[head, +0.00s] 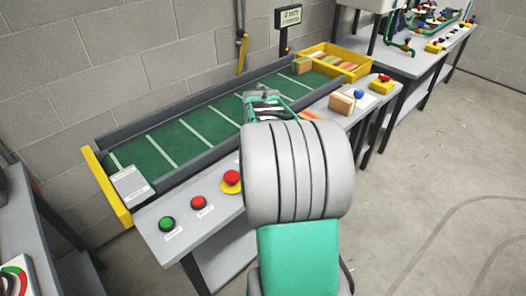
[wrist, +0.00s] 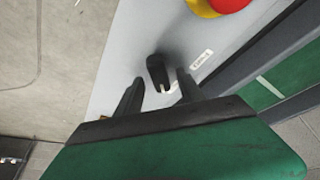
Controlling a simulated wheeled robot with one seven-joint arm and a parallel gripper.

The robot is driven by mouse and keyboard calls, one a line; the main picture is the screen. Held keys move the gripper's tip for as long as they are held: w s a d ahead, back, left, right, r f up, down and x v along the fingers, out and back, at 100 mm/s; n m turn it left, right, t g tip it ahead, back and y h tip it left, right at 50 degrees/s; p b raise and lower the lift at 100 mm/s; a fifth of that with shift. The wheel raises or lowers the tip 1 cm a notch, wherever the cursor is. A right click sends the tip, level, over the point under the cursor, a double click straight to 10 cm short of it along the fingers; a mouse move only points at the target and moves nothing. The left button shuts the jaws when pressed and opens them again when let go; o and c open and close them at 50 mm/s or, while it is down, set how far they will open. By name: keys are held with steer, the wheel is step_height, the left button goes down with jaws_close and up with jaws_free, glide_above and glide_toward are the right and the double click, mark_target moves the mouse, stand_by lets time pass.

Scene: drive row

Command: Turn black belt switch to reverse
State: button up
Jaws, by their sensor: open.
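The black belt switch (wrist: 157,70) shows in the wrist view as a dark knob with a white mark at its lower end, on the grey panel (wrist: 130,45). A small white label (wrist: 201,59) is to its right. My gripper (wrist: 160,78) is open, with one dark finger on each side of the knob's lower end; I cannot tell whether either finger touches it.
A red mushroom button (head: 231,177) on a yellow base is close to the switch. Red (head: 198,202) and green (head: 167,223) buttons are farther left. The green belt (head: 195,135) runs behind, with a yellow crate (head: 358,72) at its far end. Floor at right is clear.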

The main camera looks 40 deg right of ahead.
steer(key=v, duration=0.7)
steer(key=shift+r, duration=0.25)
steer(key=shift+a, duration=0.1)
steer(key=shift+n+g+y, duration=0.5)
steer(key=shift+g+y, duration=0.1)
steer(key=shift+g, duration=0.1)
steer(key=s+a+f, duration=0.4)
steer(key=f, duration=0.1)
steer(key=shift+s+f, duration=0.15)
steer(key=shift+s, duration=0.05)
steer(key=s+a+r+n+y+p, duration=0.1)
steer(key=s+a+n+p, duration=0.15)
steer(key=a, duration=0.55)
steer(key=s+a+r+n+p, duration=0.1)
steer(key=s+a+n, duration=0.15)
steer(key=a, duration=0.45)
steer(key=w+a+r+n+t+p, duration=0.1)
steer(key=a+r+n+p, duration=0.2)
steer(key=a+r, duration=0.3)
steer(key=a, duration=0.3)
steer(key=shift+a+r+y, duration=0.3)
steer(key=shift+a+y, duration=0.05)
steer(key=shift+y, duration=0.05)
